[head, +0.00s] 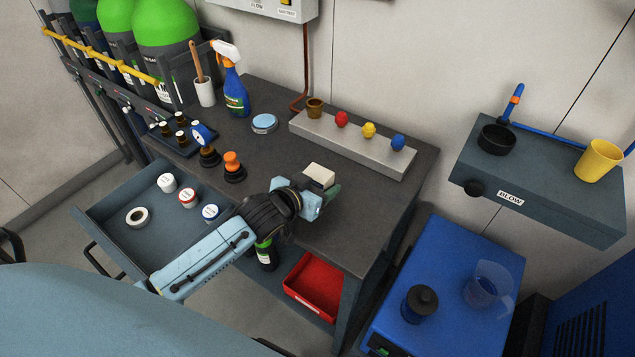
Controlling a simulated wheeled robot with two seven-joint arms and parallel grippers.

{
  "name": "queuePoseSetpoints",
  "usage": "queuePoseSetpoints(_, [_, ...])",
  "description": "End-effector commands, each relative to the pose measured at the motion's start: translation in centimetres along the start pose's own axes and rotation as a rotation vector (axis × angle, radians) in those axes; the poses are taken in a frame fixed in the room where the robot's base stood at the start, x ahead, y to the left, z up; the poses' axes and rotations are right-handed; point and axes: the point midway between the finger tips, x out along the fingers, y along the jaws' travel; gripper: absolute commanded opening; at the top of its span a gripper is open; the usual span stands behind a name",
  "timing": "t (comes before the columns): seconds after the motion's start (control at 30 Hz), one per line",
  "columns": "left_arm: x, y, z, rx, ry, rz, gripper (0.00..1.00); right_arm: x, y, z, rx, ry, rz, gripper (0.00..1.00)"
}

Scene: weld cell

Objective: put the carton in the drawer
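The carton (319,173) is a small cream-white box at the bench's right half, just beyond my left gripper (327,189). The gripper reaches over the bench top from the left and covers the carton's near side. A dark green fingertip shows beside the carton, but whether the fingers are closed on it is hidden. The drawer (102,228) is pulled out at the bench's left front. It holds a tape roll (137,217) and three white jars, one plain (167,183), one red-banded (187,198), one blue-banded (211,213). My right gripper is not in view.
A grey rail (350,146) with coloured knobs stands along the bench's back. A spray bottle (235,92), a blue-lidded tin (264,123), a gauge (204,140) and an orange-topped item (233,166) stand left of the carton. A red bin (316,285) sits below. The drawer's front left has free room.

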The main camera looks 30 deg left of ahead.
Motion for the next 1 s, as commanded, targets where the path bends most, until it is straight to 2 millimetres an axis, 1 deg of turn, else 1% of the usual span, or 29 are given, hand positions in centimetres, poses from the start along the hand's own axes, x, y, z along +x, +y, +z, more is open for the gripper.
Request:
queuePoseSetpoints(0.03, [0.0, 0.0, 0.0, 0.000, 0.000, 0.000, 0.70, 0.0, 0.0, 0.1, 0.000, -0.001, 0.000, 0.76])
queuePoseSetpoints(0.1, [0.0, 0.0, 0.0, 0.000, 0.000, 0.000, 0.76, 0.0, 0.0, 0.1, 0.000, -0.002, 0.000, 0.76])
queuePoseSetpoints(0.37, [-0.1, 0.0, -0.1, 0.000, 0.000, 0.000, 0.76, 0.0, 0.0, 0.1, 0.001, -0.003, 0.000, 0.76])
queuePoseSetpoints(0.43, [-0.2, 0.0, -0.5, 0.000, 0.001, 0.000, 0.76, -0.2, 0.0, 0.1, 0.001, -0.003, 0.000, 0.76])
queuePoseSetpoints(0.47, [-0.5, 0.0, -0.3, -0.001, -0.001, 0.001, 0.76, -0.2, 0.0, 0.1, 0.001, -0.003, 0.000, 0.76])
queuePoseSetpoints(0.57, [-1.8, 0.1, -0.3, -0.001, -0.001, 0.002, 0.76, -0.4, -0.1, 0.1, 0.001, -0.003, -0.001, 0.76])
queuePoseSetpoints(0.8, [-6.8, 0.0, -0.3, 0.000, -0.003, 0.000, 0.76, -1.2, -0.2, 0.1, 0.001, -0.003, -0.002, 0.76])
queuePoseSetpoints(1.0, [-10.2, 0.0, -0.3, -0.001, -0.003, 0.000, 0.76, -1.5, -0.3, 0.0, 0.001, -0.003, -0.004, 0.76])
